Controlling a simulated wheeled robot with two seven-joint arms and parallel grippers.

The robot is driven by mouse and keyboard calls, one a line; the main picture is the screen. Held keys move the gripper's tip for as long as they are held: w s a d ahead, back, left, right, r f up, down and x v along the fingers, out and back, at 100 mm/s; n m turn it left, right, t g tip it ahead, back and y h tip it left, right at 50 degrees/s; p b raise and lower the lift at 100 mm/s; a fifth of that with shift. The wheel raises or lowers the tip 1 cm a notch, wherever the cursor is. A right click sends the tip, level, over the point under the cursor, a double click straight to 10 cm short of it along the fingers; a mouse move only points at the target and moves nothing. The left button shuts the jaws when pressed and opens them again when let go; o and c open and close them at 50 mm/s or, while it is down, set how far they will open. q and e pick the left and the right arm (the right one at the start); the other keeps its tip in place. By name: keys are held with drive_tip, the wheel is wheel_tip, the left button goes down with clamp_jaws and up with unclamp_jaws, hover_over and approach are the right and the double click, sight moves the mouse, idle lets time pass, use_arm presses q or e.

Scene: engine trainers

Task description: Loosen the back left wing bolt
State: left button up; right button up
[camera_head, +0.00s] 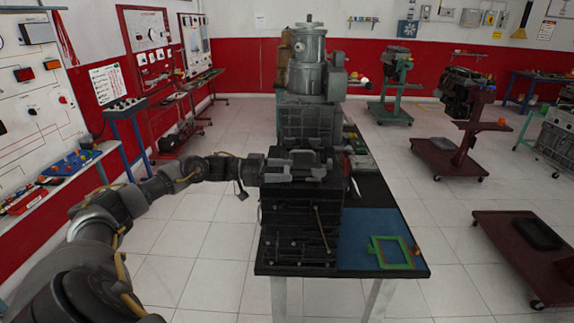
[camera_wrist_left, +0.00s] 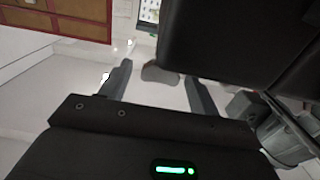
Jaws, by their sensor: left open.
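My left gripper (camera_head: 297,168) reaches in from the left over the top of the dark engine block (camera_head: 300,225) on the table. In the left wrist view its two fingers (camera_wrist_left: 158,78) are apart. A small grey rounded piece (camera_wrist_left: 161,74) shows in the gap between them. It may be a wing of the wing bolt, but I cannot tell for sure. In the head view the wing bolts are not clearly distinguishable from the gripper and the block top. I cannot tell whether the fingers touch anything. My right gripper is not in view.
A grey cylindrical housing (camera_head: 307,75) rises behind the gripper. A large dark body fills the upper right of the wrist view. The table's blue mat (camera_head: 372,226) holds a green frame (camera_head: 375,253). Engine stands (camera_head: 462,155) stand on the right.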

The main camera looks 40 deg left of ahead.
use_arm(q)
drive_tip(key=shift+w+d, duration=0.45)
drive_tip(key=shift+d, duration=0.15)
drive_tip(key=shift+c, duration=0.4)
